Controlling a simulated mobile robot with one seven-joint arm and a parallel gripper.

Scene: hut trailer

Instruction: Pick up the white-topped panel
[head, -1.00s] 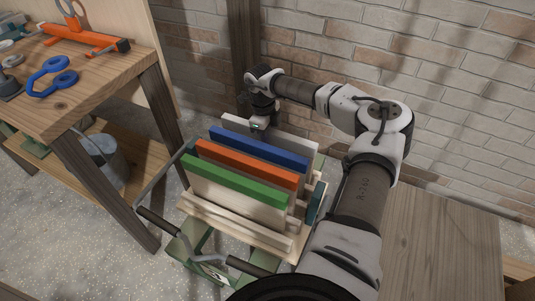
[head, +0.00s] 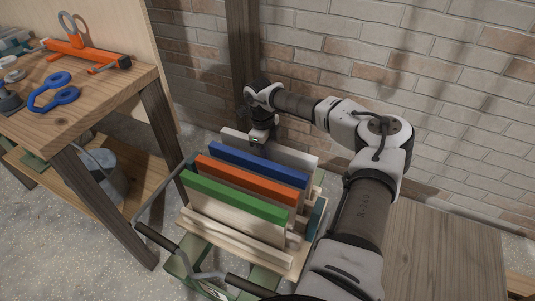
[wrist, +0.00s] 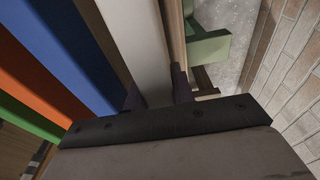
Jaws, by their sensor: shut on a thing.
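The white-topped panel (head: 295,157) stands upright at the back of a rack, nearest the brick wall. My gripper (head: 260,142) comes down on its top edge, left of the middle, in the head view. In the wrist view the white top (wrist: 143,45) runs between the two dark fingers of my gripper (wrist: 157,92), one on each side. The gripper is shut on the panel. The panel's lower part is hidden behind the other panels.
Blue (head: 258,163), orange (head: 246,179) and green-topped (head: 237,197) panels stand in front, close together. A green cart (head: 182,262) with dark handles carries the rack. A workbench (head: 105,100) with tools is at left; the brick wall (head: 430,120) is close behind.

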